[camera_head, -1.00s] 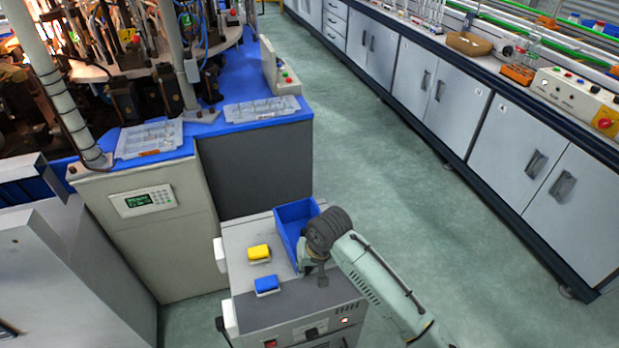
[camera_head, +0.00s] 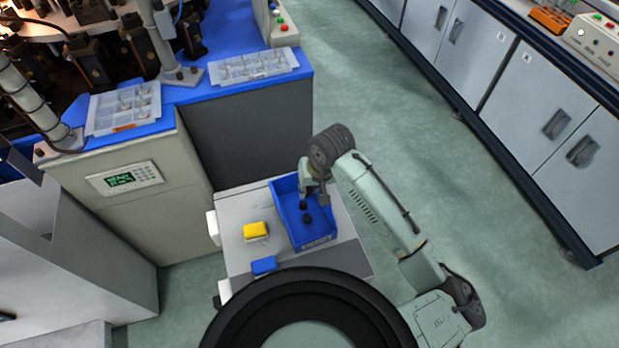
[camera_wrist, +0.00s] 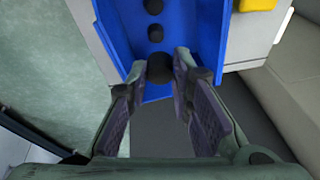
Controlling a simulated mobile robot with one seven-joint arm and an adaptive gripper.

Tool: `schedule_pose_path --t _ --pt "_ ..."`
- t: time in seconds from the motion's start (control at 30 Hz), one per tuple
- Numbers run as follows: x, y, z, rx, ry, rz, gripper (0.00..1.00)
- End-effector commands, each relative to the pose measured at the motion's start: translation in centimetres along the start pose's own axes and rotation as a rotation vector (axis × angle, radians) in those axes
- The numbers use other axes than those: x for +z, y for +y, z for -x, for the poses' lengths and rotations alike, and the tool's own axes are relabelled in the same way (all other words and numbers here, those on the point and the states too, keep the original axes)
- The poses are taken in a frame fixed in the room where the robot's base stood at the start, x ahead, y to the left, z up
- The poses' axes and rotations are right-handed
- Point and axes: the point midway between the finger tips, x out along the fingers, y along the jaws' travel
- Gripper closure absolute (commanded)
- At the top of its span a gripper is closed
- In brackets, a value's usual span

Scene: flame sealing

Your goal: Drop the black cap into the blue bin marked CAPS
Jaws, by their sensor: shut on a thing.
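The blue bin (camera_head: 283,212) stands on the grey cabinet; its front label is too small to read. In the wrist view the bin (camera_wrist: 207,25) fills the top middle. My gripper (camera_head: 313,201) points down over the bin. In the wrist view my gripper (camera_wrist: 172,68) is shut on a round black cap (camera_wrist: 159,69) held between its fingertips. Two more black caps (camera_wrist: 155,33) lie in the bin beyond it. In the head view a dark cap (camera_head: 307,218) shows on the bin floor. The gap between the held cap and the bin floor is hard to judge.
A yellow block (camera_head: 256,231) and a blue block (camera_head: 264,265) sit on the cabinet left of the bin. A large machine with a blue top (camera_head: 190,99) stands behind. Open green floor (camera_head: 420,150) lies to the right.

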Motion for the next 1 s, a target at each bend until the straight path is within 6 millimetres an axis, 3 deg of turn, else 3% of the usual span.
schedule_pose_path --t 0.23,0.6,0.63,1.0 --pt "0.6 0.4 -2.2 0.001 -0.001 -0.001 0.92" --pt "0.7 0.4 -2.7 0.001 0.0 0.0 0.92" --pt "0.7 0.4 -2.7 0.001 0.0 0.0 0.78" --pt "0.7 0.4 -2.7 0.001 0.0 0.0 0.56"
